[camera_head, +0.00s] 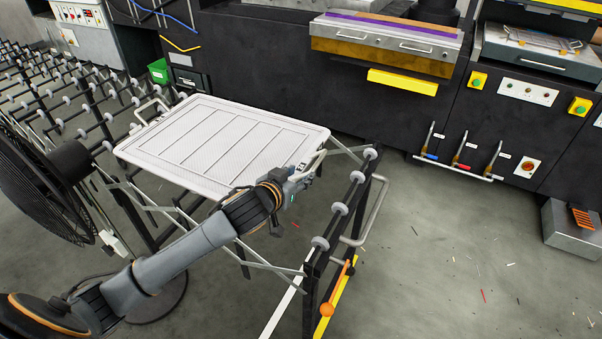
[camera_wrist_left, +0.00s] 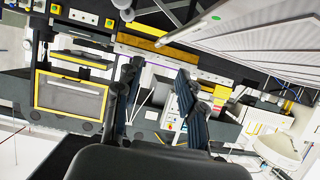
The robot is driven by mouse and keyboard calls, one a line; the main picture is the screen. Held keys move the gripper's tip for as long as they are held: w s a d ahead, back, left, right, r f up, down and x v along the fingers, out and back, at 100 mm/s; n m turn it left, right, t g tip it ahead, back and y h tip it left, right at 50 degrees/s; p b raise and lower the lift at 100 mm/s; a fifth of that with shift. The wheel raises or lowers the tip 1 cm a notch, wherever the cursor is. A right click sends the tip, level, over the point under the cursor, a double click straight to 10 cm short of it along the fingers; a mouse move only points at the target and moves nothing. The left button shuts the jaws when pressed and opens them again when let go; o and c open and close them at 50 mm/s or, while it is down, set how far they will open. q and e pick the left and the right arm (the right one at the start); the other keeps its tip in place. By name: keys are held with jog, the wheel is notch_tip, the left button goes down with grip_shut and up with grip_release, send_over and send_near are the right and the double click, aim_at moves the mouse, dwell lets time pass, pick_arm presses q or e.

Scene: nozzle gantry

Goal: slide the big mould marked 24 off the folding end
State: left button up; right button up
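The big mould (camera_head: 225,140) is a wide, flat, white ribbed panel. It lies flat on the folding roller conveyor, with a wire handle at its left and right ends. A small dark label, too small to read surely, shows by its right handle (camera_head: 317,161). My left gripper (camera_head: 298,182) is at the mould's front right corner, close to that handle; contact cannot be told. In the left wrist view its two fingers (camera_wrist_left: 157,75) stand apart with nothing seen held between them. The mould's underside (camera_wrist_left: 250,35) is at the upper right there. My right gripper is not in view.
The folding end (camera_head: 340,210) with grey rollers extends right of the mould, with an orange knob (camera_head: 326,309) at its front leg. A black fan (camera_head: 45,185) stands at left. Dark machines line the back. The floor at right is mostly clear.

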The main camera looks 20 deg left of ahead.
aim_at(316, 163)
pick_arm(q)
jog(key=p+x, duration=0.1)
jog(key=x, duration=1.1)
jog(key=shift+w, duration=0.1)
jog(key=shift+p+x, duration=0.3)
jog(key=shift+x, duration=0.55)
grip_shut()
